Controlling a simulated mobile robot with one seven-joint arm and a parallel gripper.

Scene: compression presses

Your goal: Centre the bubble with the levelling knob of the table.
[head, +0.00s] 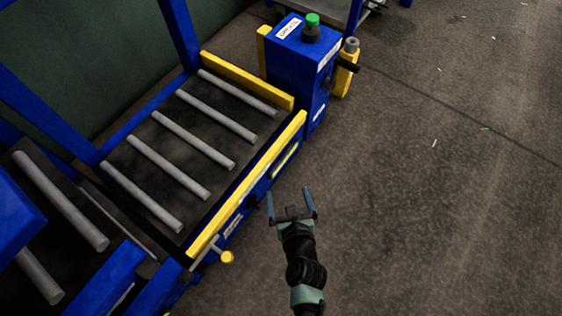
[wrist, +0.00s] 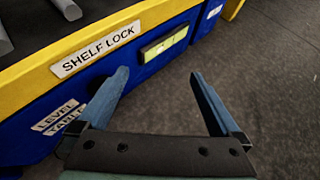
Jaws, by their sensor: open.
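The roller table has a yellow rim (head: 262,157) and a blue side panel, at left in the head view. A level vial (head: 285,160) with a yellow-green window sits on that side; it also shows in the wrist view (wrist: 165,43), but I cannot make out its bubble. A small dark knob (head: 253,203) sticks out of the side, left of my gripper.
A "SHELF LOCK" label (wrist: 95,50) is left of the vial. A lever with a yellow ball (head: 227,257) juts out at the table's near corner. A blue control box (head: 292,65) with a green button stands at the far end. The floor (head: 430,200) at right is clear.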

